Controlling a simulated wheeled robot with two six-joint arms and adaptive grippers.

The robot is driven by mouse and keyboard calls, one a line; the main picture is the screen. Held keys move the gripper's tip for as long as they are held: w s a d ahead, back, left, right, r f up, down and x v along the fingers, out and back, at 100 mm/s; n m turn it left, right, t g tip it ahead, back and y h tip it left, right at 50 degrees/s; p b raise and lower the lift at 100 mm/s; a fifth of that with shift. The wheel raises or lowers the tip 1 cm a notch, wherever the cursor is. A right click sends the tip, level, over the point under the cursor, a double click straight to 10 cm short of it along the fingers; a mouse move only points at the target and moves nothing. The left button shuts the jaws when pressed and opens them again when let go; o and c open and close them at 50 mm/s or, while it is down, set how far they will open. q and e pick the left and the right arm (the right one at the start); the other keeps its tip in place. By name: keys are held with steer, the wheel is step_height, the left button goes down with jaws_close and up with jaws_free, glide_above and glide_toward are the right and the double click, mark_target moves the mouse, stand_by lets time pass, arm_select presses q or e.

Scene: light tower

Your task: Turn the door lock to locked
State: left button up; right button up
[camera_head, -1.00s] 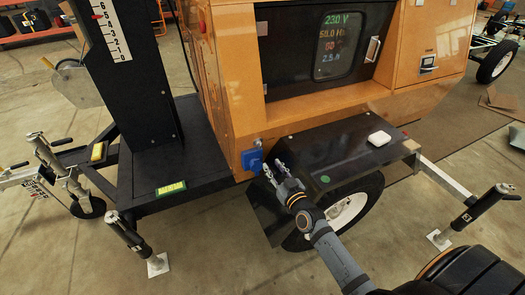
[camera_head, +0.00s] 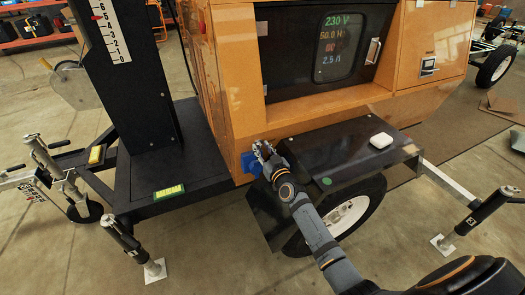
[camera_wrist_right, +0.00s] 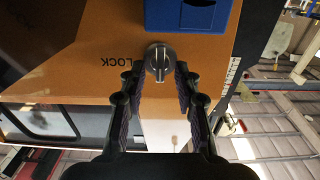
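The door lock is a grey round knob (camera_wrist_right: 160,62) with a raised ridge, on the orange panel in the right wrist view. The word LOCK (camera_wrist_right: 122,62) is printed beside it, upside down in this view. My right gripper (camera_wrist_right: 158,76) is open, with its fingertips on either side of the knob; I cannot tell whether they touch it. In the head view my right gripper (camera_head: 263,149) is at the orange cabinet's (camera_head: 228,90) lower corner and hides the knob. My left gripper is not in view.
A blue box (camera_head: 252,163) is mounted just below the lock; it also shows in the right wrist view (camera_wrist_right: 190,15). The black fender (camera_head: 345,152) over the wheel lies right of the gripper and carries a white item (camera_head: 381,140). A black mast (camera_head: 130,80) stands left.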

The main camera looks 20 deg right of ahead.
steer(key=shift+r, duration=0.1)
jaws_close()
arm_select(q)
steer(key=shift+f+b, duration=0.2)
steer(key=shift+b, duration=0.1)
arm_select(e)
steer(key=m+y+b, duration=0.1)
steer(key=m+b, duration=0.1)
steer(key=b, duration=0.1)
steer(key=d+m+y+b, duration=0.1)
steer(key=m+b, duration=0.2)
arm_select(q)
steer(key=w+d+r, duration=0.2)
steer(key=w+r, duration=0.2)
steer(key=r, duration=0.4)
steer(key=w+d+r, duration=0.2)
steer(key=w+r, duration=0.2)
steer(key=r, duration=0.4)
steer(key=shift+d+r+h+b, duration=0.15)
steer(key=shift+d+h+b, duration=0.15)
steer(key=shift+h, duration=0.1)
arm_select(e)
steer(key=shift+m, duration=0.3)
jaws_free()
